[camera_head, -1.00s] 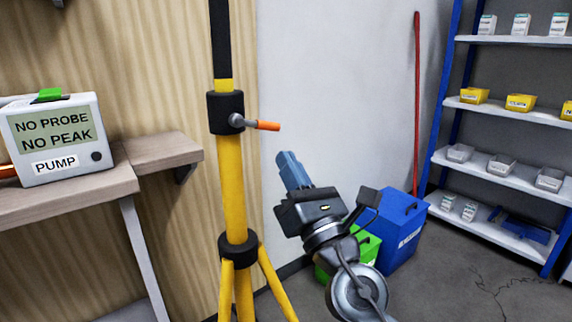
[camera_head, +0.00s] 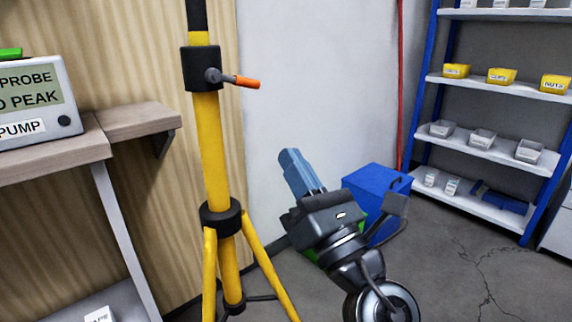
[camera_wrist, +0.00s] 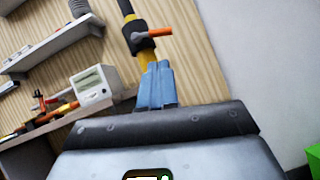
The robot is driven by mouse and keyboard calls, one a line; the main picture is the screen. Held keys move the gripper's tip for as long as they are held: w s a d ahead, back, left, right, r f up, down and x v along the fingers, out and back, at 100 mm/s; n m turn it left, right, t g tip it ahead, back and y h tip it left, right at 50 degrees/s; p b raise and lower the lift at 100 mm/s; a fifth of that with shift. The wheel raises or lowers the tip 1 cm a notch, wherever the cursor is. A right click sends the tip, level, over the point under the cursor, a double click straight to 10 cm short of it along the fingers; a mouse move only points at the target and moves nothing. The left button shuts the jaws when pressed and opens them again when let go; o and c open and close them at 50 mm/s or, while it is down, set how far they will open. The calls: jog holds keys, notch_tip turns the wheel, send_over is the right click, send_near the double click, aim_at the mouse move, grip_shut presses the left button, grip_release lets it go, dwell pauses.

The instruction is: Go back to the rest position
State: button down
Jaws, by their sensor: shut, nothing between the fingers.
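My gripper (camera_head: 290,158) is in the lower middle of the head view, its blue fingers together and pointing up and to the left. Nothing is held between them. In the wrist view the blue fingertips (camera_wrist: 159,66) also show closed, with the yellow stand behind them. In the head view my gripper is to the right of the yellow stand (camera_head: 213,150), with a visible gap in the picture.
The stand has an orange-tipped clamp handle (camera_head: 247,82) and spread legs. A workbench (camera_head: 60,163) with a pump box (camera_head: 62,125) is at left. A blue bin (camera_head: 372,188) and a green bin (camera_wrist: 314,158) stand behind my arm. Blue-framed shelves (camera_head: 500,88) are at right, beside open floor.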

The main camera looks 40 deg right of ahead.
jog(key=s+a+f+m+g+y, duration=0.2)
jog(key=s+f+m, duration=0.4)
jog(key=f, duration=0.2)
jog(key=s+a+f+m+g+y, duration=0.2)
jog(key=s+f+m+g, duration=0.1)
jog(key=s+f+m, duration=0.35)
jog(key=s+a+f+m+g, duration=0.1)
jog(key=s+f+m+g, duration=0.15)
jog(key=s+m, duration=0.65)
jog(key=s+a+f+m+g, duration=0.2)
jog(key=s+f+m, duration=0.2)
jog(key=s+m, duration=0.6)
notch_tip(320, 180, up, 26)
jog(key=w+p, duration=0.1)
jog(key=p, duration=2.5)
jog(key=shift+r, duration=0.15)
jog(key=shift+w+d, duration=0.1)
